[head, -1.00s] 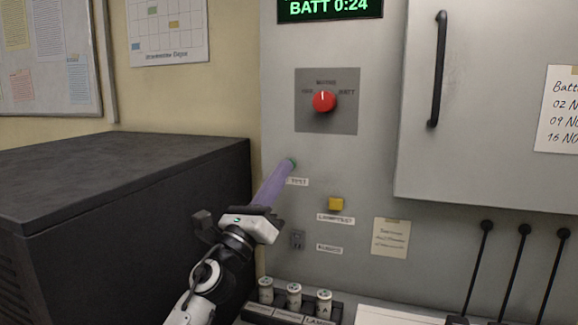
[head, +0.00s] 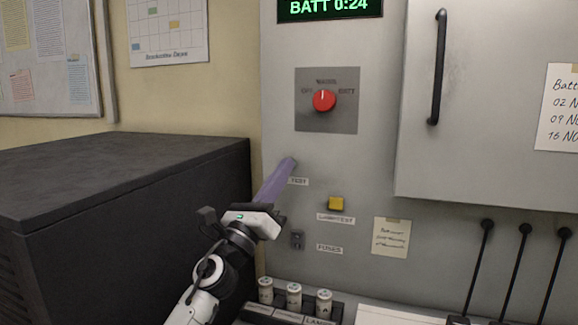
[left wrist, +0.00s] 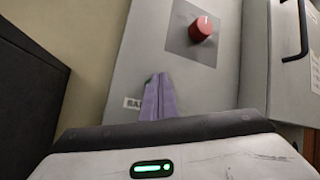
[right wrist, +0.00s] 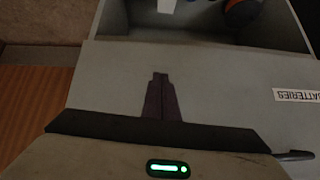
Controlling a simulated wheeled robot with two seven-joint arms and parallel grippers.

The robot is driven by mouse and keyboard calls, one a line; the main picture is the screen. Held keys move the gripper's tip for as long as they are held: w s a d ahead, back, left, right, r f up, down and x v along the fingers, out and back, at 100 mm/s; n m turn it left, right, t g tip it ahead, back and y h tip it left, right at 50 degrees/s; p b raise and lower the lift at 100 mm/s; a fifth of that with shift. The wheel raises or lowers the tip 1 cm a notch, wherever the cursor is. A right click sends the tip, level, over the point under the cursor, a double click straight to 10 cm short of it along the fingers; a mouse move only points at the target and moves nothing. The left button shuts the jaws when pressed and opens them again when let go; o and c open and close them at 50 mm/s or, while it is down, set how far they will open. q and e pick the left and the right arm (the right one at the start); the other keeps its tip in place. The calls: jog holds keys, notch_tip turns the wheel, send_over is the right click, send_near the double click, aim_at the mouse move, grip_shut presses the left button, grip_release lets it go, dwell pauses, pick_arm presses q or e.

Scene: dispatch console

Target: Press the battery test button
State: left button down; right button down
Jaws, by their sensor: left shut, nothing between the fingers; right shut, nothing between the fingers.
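The battery test button, above a label ending in TEST (head: 298,181), is hidden in the head view behind the fingertips of my left gripper (head: 291,163). In the left wrist view a small green sliver (left wrist: 148,79) shows beside those purple fingertips, above a label starting with BA (left wrist: 132,103). The left gripper is shut and empty, its tips at the panel; whether they touch or press the button I cannot tell. My right gripper (right wrist: 160,78) is shut and empty, over a grey surface with a BATTERIES label (right wrist: 296,96); it is outside the head view.
A red knob (head: 324,101) sits above and a yellow lamp test button (head: 336,203) lower right on the grey panel. The display (head: 330,8) reads BATT 0:24. A dark cabinet (head: 120,190) stands at left. Fuses (head: 294,295) and black levers (head: 525,230) are below. An open compartment (right wrist: 205,32) lies beyond the right gripper.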

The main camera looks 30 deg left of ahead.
pick_arm(q)
jog(key=shift+w, duration=0.25)
jog(key=shift+s, duration=0.1)
dwell(0.5)
jog(key=shift+s+d, duration=0.1)
jog(key=shift+s, duration=0.55)
jog(key=shift+s+d+p, duration=0.2)
jog(key=shift+s+p, duration=0.1)
jog(key=shift+s, duration=0.5)
jog(key=shift+s+d+p, duration=0.2)
jog(key=shift+s+p, duration=0.05)
jog(key=shift+s, duration=0.6)
jog(key=shift+s+d+p, duration=0.2)
jog(key=shift+s+p, duration=0.1)
jog(key=shift+s, duration=0.5)
dwell(4.0)
